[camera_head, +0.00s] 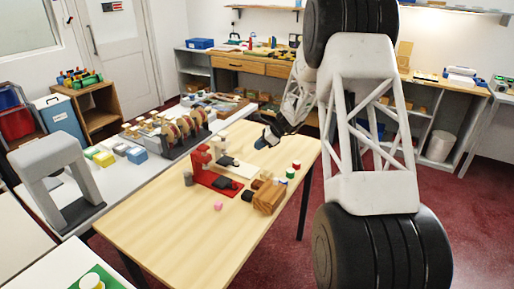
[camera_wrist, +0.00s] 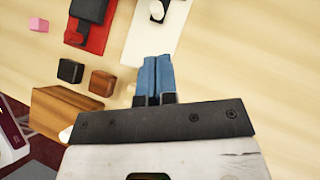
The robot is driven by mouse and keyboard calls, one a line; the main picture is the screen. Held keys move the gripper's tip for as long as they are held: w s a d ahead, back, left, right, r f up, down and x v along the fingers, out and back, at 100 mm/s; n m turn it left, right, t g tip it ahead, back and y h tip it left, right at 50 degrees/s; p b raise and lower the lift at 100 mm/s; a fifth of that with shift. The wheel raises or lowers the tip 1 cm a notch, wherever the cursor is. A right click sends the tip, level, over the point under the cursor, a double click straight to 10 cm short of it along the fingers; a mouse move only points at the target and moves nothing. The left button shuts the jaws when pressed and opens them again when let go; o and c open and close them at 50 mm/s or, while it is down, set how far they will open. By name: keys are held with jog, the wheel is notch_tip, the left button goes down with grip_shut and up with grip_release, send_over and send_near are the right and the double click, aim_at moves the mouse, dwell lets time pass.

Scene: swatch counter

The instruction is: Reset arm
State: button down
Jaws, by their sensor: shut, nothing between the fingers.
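My gripper (camera_wrist: 156,78) has two blue fingertips pressed together, with nothing between them. In the wrist view it is above the wooden table (camera_wrist: 235,60), near the lower end of a white board. In the head view my gripper (camera_head: 266,138) is over the far right part of the table (camera_head: 150,225), small and partly dark. My large white arm link with black joints fills the right of the head view. It hides part of the room behind.
A red stand (camera_head: 208,178), a white stand (camera_head: 238,168), a wooden block (camera_head: 269,197), small dark cubes and a pink piece (camera_head: 218,206) sit on the table. Green and red cylinders (camera_head: 291,173) stand at its right edge. The table's near left part is clear.

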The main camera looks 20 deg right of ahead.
jog(key=s+a+r+n+g+h, duration=0.15)
jog(key=s+a+r+n, duration=0.3)
jog(key=s+r, duration=0.75)
jog(key=s+a+r+n+h, duration=0.25)
jog(key=s+r+n, duration=0.4)
jog(key=s, duration=0.85)
jog(key=s+a+r+n+t+h, duration=0.1)
jog(key=s+n+h, duration=0.3)
jog(key=s, duration=2.9)
jog(key=r+n, duration=0.1)
jog(key=n, duration=0.5)
jog(key=shift+s+r+h, duration=0.2)
jog(key=shift+h, duration=0.2)
